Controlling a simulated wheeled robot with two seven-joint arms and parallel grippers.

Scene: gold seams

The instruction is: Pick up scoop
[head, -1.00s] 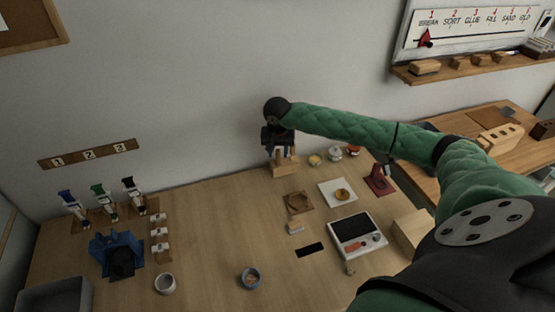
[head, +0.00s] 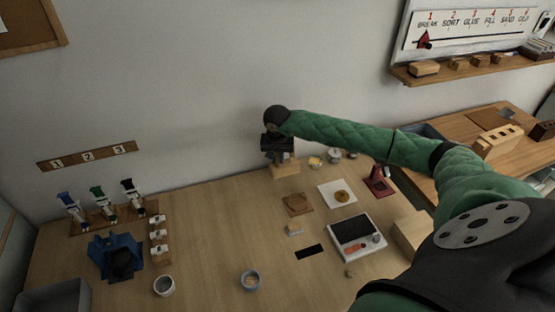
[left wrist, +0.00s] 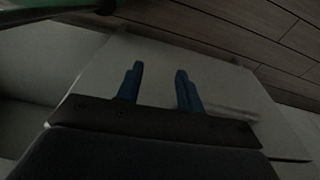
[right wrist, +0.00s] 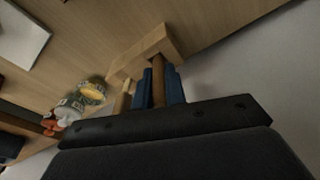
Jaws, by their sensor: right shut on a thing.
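My right gripper (head: 279,157) reaches down at the back of the workbench, over a wooden block stand (head: 286,168). In the right wrist view, its blue fingers (right wrist: 159,75) are shut on a brown upright handle (right wrist: 158,82), which looks like the scoop's. The handle is at the wooden stand (right wrist: 148,50). I cannot tell whether it still rests in it. The scoop's head is hidden. A paler stick (right wrist: 122,101) stands beside the fingers. My left gripper (left wrist: 159,72) shows in the left wrist view, open with nothing between its fingers.
Small jars (head: 315,162) stand just right of the stand. A wooden mat (head: 297,204), a white sheet (head: 325,188), a scale (head: 351,249) and a red stand (head: 379,180) lie nearer. Cups (head: 250,280) stand at the front.

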